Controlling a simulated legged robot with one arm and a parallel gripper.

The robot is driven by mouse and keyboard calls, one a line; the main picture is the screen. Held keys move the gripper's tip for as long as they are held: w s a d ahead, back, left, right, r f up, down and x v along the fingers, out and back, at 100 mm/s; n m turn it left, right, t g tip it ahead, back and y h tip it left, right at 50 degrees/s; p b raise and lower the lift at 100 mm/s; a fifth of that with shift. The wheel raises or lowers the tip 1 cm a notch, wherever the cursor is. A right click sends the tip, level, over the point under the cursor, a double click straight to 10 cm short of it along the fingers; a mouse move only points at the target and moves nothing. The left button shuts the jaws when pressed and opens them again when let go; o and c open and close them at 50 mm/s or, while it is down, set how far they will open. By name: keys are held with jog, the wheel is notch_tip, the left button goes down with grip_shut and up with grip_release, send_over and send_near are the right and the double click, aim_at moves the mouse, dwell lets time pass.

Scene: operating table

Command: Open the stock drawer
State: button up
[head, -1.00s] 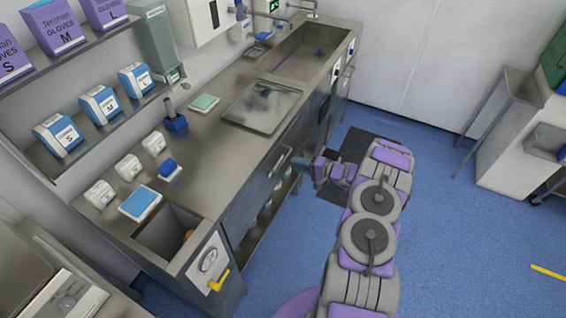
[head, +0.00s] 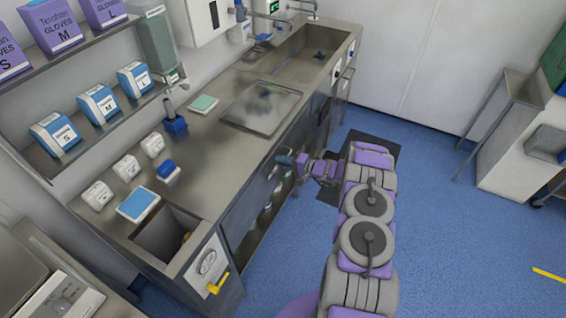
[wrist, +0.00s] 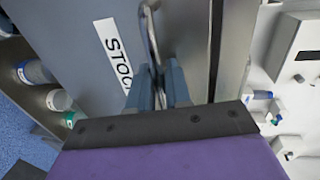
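The stock drawer has a grey-blue front (wrist: 85,45) with a white label reading STOC, its end hidden by my gripper. Its metal bar handle (wrist: 150,28) shows in the wrist view. My gripper (wrist: 160,78) is at the handle, with one blue-grey finger on each side of it. The gap between the fingers is narrow, and I cannot tell whether they press on the bar. In the head view my gripper (head: 284,160) is at the front of the steel counter, hiding most of the handle. The drawer front looks flush with the counter.
The steel counter (head: 205,135) bears a tray (head: 262,106), small boxes and a sink. An open shelf with bottles (wrist: 55,98) lies below the drawer. A yellow lever (head: 218,284) sticks out at the counter's near end. Blue floor (head: 450,220) is clear to the right.

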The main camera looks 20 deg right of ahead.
jog(key=shift+d, duration=0.35)
grip_shut()
jog(key=shift+a, duration=0.1)
